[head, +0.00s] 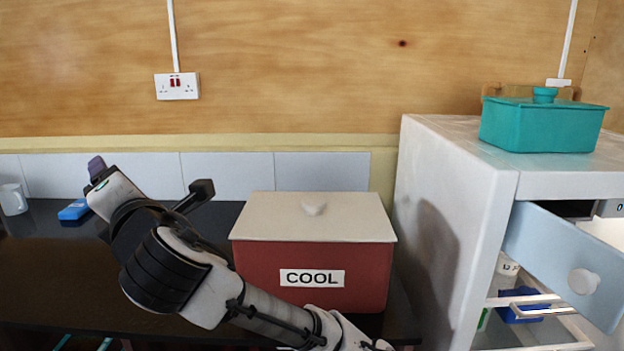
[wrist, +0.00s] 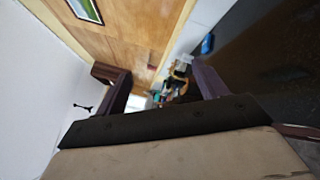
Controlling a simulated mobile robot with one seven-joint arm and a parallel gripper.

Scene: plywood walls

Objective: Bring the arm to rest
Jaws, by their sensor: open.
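My gripper (head: 97,170) is at the upper left end of my arm in the head view, raised above the dark counter and pointing up and left. Only a purple fingertip shows clearly there. In the wrist view my gripper (wrist: 160,84) has its two purple fingers wide apart, with nothing held between them. My arm runs from the bottom centre up to the left, passing in front of the lower left part of a red box (head: 252,265) labelled COOL. The box has a cream lid (head: 270,222), which is on.
A dark counter (head: 50,265) holds a white mug (head: 13,199) and a blue object (head: 74,209) at left. At right, a white cabinet (head: 450,200) has a pale blue front (head: 560,255) standing open and a teal lidded container (head: 540,127) on top. Blurred clutter (wrist: 178,80) shows beyond my fingers.

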